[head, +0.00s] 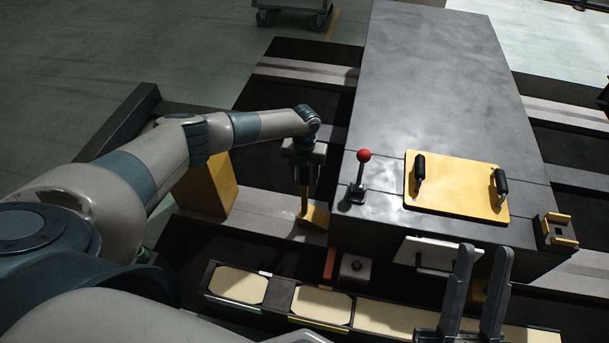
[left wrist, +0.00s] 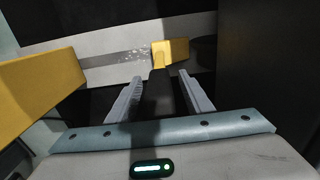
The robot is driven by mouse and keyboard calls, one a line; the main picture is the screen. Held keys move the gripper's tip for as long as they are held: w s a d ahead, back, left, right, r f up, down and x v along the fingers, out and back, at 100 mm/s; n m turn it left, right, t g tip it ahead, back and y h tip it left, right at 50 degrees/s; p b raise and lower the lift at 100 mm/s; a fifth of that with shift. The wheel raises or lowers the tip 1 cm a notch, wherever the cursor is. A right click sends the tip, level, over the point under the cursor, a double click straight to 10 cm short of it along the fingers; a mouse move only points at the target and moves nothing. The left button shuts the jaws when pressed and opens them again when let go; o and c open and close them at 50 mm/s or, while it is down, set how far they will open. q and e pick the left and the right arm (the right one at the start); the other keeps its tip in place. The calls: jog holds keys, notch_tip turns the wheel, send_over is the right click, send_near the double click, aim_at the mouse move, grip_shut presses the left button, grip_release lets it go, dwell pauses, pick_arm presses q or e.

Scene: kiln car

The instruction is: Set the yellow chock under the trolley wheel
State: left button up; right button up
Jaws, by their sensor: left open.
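The yellow chock (head: 315,215) sits on a pale grey strip left of the large grey body. In the left wrist view the chock (left wrist: 172,51) lies just beyond the fingertips. My left gripper (head: 303,183) points down above the chock, and its fingers (left wrist: 160,76) are apart. A dark shape shows between them; I cannot tell what it is. My right gripper (head: 483,250) is at the lower right with its fingers apart, far from the chock. A grey trolley (head: 291,4) at the top has dark wheels (head: 265,17). No wheel shows beside the chock.
A larger yellow block (head: 206,186) stands left of my left gripper, also in the wrist view (left wrist: 36,92). The grey body carries a red-knobbed lever (head: 363,157) and a yellow plate (head: 455,187) with black handles. Cream-topped trays (head: 322,303) line the front.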

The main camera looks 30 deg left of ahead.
aim_at(305, 169)
pick_arm(q)
jog(key=shift+r, duration=0.15)
pick_arm(e)
jog(key=shift+r, duration=0.1)
pick_arm(q)
jog(key=shift+r, duration=0.1)
pick_arm(e)
jog(key=shift+w+a, duration=0.1)
jog(key=shift+w, duration=0.05)
pick_arm(q)
jog(key=shift+r+p, duration=0.55)
jog(key=shift+p, duration=0.15)
jog(key=shift+r, duration=0.15)
jog(key=shift+r+p, duration=0.25)
jog(key=shift+p, duration=0.15)
jog(key=shift+r, duration=0.25)
jog(key=shift+r+p, duration=0.25)
jog(key=shift+p, duration=0.2)
pick_arm(e)
notch_tip(305, 169, down, 7)
jog(key=w+a+g+h, duration=0.1)
jog(key=a+g, duration=0.1)
jog(key=g, duration=0.3)
jog(key=shift+w+f, duration=0.2)
jog(key=shift+w, duration=0.05)
jog(key=shift+a+f, duration=0.1)
